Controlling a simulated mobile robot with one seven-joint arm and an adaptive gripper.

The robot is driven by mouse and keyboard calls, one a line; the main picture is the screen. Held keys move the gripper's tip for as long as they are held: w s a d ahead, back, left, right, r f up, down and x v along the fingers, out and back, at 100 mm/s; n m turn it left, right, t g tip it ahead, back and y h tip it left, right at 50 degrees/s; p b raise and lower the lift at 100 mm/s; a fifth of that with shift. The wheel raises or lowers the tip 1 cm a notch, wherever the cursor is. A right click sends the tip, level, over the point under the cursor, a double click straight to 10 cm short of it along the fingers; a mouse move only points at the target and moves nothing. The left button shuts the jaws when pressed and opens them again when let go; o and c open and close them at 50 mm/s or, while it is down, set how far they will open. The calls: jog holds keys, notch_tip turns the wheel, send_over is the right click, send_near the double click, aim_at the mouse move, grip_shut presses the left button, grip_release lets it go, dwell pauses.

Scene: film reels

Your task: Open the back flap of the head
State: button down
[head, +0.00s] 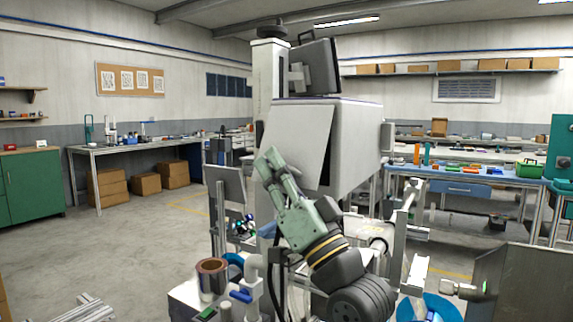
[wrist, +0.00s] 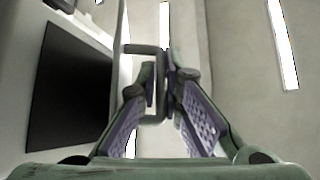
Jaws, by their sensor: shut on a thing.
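The head is a large light grey box (head: 352,135) on a white column in the head view. Its flap (head: 297,135) is a flat grey panel on the side facing me. The flap stands tilted away from the box, with a dark wedge of gap at its lower right. My green gripper (head: 268,160) is at the flap's lower left edge. In the wrist view my gripper (wrist: 165,82) is shut on a grey bar-shaped handle (wrist: 145,49) between its fingers. The handle joins a thin upright panel edge, seemingly the flap. The fingers partly hide the handle.
A black rectangle (wrist: 70,92) in a pale surface lies left of my fingers in the wrist view. A film can (head: 212,278) and white pipes stand low in front. A blue-drawered workbench (head: 455,188) is at the right. Open floor (head: 120,245) lies at the left.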

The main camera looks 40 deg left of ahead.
jog(key=shift+g, duration=0.3)
jog(key=s+r+p, duration=0.2)
jog(key=r, duration=0.1)
jog(key=shift+s+d+r, duration=0.25)
jog(key=shift+s+d, duration=0.05)
jog(key=shift+d, duration=0.05)
jog(key=shift+s, duration=0.15)
dwell(0.5)
jog(key=c, duration=2.2)
grip_release()
jog(key=shift+o, duration=0.9)
jog(key=shift+s+r, duration=0.1)
jog(key=shift+s, duration=0.05)
jog(key=shift+w, duration=0.25)
